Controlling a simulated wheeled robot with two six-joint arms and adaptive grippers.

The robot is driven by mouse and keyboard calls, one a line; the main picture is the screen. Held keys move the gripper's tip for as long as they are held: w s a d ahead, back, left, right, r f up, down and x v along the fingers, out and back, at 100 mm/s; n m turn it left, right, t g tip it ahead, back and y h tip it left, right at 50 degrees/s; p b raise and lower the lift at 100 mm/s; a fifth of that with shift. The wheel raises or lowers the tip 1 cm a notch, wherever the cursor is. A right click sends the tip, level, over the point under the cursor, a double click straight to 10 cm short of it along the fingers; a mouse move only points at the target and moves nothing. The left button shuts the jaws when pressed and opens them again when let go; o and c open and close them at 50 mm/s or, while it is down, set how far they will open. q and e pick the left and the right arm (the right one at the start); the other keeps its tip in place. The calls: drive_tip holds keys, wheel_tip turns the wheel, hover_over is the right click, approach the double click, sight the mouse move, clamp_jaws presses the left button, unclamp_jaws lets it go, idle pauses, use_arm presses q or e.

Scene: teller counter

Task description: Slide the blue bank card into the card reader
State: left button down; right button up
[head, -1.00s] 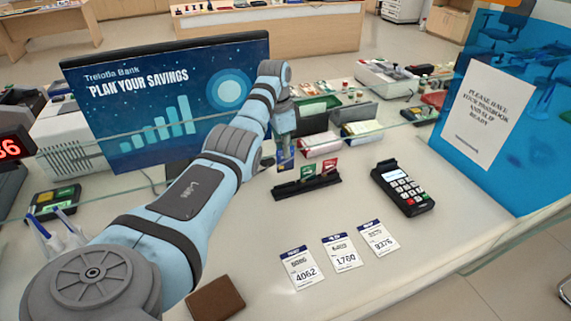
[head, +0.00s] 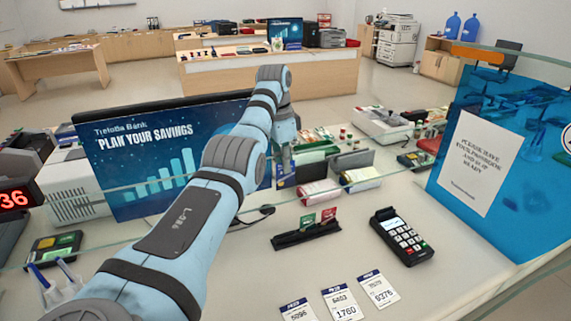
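The blue bank card (head: 286,176) hangs upright from my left gripper (head: 283,158), which appears shut on its top edge. The fingers are small and partly hidden by my arm. The card is in the air, above and behind the black card rack (head: 306,235). The rack holds a green card (head: 308,220) and a red card (head: 328,214). My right gripper is not in view.
Three number slips (head: 342,304) lie in front. A glass screen edge (head: 230,203) crosses the counter. A savings display (head: 155,158) stands left and a blue notice panel (head: 500,165) right. Boxes of slips (head: 320,192) stand behind the rack. The counter between rack and reader is clear.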

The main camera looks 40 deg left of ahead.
use_arm(q)
drive_tip(key=shift+r+p, duration=1.85)
drive_tip(key=shift+f, duration=0.15)
